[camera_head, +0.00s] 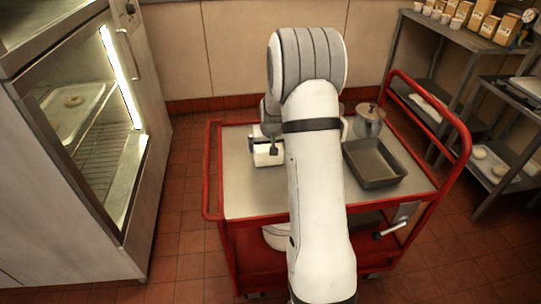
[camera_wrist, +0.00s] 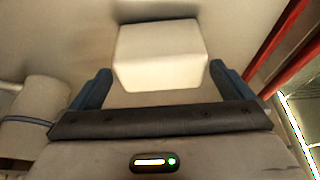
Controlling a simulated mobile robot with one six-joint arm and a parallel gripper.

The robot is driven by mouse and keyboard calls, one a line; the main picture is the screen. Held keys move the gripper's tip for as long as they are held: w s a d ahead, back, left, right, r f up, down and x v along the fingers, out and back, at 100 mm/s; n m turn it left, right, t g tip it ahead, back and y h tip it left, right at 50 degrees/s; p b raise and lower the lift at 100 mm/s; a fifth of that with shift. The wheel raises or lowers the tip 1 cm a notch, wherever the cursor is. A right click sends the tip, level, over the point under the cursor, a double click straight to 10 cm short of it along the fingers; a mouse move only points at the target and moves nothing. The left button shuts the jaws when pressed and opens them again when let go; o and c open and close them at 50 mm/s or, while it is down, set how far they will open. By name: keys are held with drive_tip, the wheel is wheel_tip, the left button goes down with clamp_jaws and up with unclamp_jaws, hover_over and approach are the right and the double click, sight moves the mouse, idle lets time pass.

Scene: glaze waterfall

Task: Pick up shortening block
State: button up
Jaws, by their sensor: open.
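The shortening block (camera_head: 268,158) is a pale, off-white block on the grey top of the red cart (camera_head: 240,196). In the wrist view the block (camera_wrist: 160,55) lies ahead between my two dark blue fingers, with a gap on each side. My gripper (camera_wrist: 160,70) is open and empty. In the head view my gripper (camera_head: 264,144) is at the block, partly hidden by my own arm, which covers the middle of the cart. I cannot tell how far the fingers reach down beside the block.
A dark rectangular pan (camera_head: 374,164) and a lidded metal pot (camera_head: 369,120) stand on the cart's right side. A pale cylinder (camera_wrist: 38,98) shows at the left of the wrist view. A glass-fronted cabinet (camera_head: 88,130) is on the left, shelves (camera_head: 465,40) on the right.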

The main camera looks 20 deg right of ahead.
drive_tip(key=x, duration=0.5)
drive_tip(key=shift+w+f, duration=0.15)
drive_tip(key=shift+f, duration=0.2)
drive_tip(key=shift+c, duration=0.6)
drive_tip(key=c, duration=0.8)
drive_tip(key=shift+r, duration=0.1)
